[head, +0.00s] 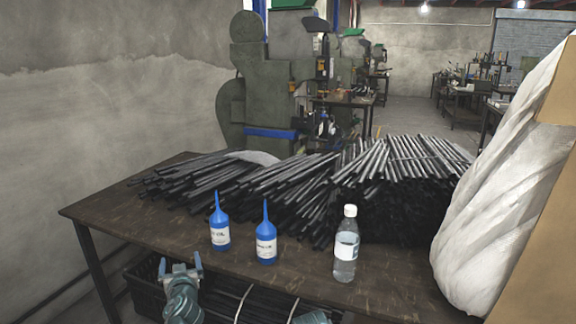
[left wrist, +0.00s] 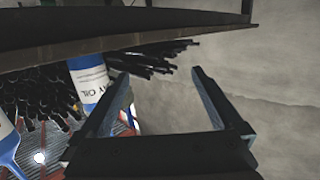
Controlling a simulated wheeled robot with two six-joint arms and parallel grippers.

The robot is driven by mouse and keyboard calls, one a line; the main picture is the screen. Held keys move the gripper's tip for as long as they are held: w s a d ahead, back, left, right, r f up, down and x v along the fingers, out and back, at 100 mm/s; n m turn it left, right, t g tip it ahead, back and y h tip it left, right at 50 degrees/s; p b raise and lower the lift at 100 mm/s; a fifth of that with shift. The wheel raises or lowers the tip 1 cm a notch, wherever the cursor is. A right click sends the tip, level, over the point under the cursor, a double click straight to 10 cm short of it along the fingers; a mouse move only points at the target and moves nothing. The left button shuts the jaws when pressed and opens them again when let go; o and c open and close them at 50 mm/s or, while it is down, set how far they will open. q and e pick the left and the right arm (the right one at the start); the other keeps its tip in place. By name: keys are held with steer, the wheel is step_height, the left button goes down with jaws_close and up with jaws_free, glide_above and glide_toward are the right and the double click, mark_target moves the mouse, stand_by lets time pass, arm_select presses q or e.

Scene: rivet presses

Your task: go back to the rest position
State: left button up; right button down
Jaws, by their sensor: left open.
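My left gripper (head: 180,263) is in front of the table's front edge at the lower left of the head view, with its two fingers apart and nothing between them. The left wrist view shows the same open fingers (left wrist: 158,78) against the bare wall. A small teal piece of my other arm shows at the bottom edge of the head view; its gripper is out of sight. Two blue oil bottles with pointed tips, the left one (head: 220,227) and the right one (head: 266,240), stand upright on the table, apart from my gripper.
The brown table (head: 388,290) carries a large heap of dark rods (head: 300,185) and a clear water bottle (head: 346,250). A black crate (head: 146,290) is below the front edge. A white plastic-wrapped bulk (head: 500,200) stands at the right. Green presses (head: 275,75) stand behind.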

arm_select(q)
steer(key=s+d+f+m+g+h, duration=0.1)
steer(key=s+d+f+g, duration=0.2)
steer(key=s+f+g, duration=0.35)
steer(key=s+d+f+g+h, duration=0.2)
steer(key=s+d+f+g, duration=0.15)
steer(key=f, duration=0.55)
steer(key=s+d+f+m+g+h, duration=0.1)
steer(key=s+d+f+m+g, duration=0.2)
steer(key=s+d, duration=0.5)
steer(key=s+d+m+g+h, duration=0.15)
steer(key=s+d+m, duration=0.3)
steer(key=d, duration=0.65)
step_height(320, 180, up, 33)
steer(key=p, duration=3.2)
steer(key=shift+s+f+g+p, duration=0.2)
steer(key=shift+s+g+p, duration=0.15)
steer(key=shift+s, duration=0.05)
